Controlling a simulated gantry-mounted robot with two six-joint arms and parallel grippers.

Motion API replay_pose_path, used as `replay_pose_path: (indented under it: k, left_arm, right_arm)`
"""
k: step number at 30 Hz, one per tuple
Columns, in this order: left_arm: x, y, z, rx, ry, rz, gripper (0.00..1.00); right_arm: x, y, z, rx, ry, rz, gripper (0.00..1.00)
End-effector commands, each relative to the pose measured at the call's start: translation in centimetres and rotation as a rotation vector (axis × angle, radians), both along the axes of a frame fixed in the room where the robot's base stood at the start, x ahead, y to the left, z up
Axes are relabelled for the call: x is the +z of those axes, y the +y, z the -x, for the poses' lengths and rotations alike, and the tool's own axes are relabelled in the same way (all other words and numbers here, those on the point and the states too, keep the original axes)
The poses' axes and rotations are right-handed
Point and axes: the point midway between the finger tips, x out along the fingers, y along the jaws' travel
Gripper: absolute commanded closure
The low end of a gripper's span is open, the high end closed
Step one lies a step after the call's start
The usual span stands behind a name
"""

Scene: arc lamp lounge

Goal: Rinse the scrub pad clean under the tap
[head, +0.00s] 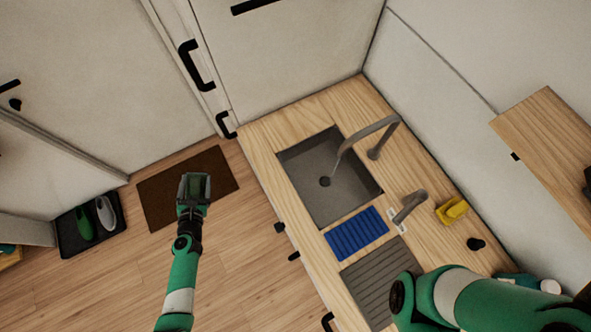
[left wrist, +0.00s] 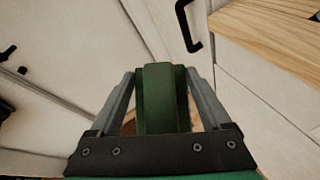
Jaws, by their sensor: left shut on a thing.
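My left gripper (head: 194,187) is shut on a dark green block, which looks like the scrub pad (left wrist: 163,98). In the head view it is held left of the counter, over a brown floor mat, away from the sink. In the left wrist view the pad stands between the two grey fingers; its far face is hidden. The grey sink basin (head: 310,192) is set in the wooden counter and looks empty, with a dark drain. The grey tap (head: 377,133) arches over the basin. My right gripper is not in view.
A blue ribbed mat (head: 357,233) and a grey grooved drainboard (head: 365,278) lie in front of the sink. A smaller grey spout (head: 408,206), a yellow object (head: 452,210) and a black knob-like item (head: 476,243) stand right. My right arm covers the lower right counter.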

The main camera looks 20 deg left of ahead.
Motion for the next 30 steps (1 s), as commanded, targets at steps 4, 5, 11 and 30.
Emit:
replay_pose_path:
  k: [4,5,11,30]
  left_arm:
    - [0.0,0.0,0.0,0.0,-0.001,0.0,0.77]
    - [0.0,0.0,0.0,0.0,-0.001,0.0,0.77]
    - [0.0,-0.5,0.1,-0.001,-0.001,0.0,0.77]
    - [0.1,-0.8,0.2,0.001,-0.001,0.0,0.77]
  right_arm:
    - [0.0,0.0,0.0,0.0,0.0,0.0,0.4]
    - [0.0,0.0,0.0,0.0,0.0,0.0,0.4]
    - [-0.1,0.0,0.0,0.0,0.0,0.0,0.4]
    - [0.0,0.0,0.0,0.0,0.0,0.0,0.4]
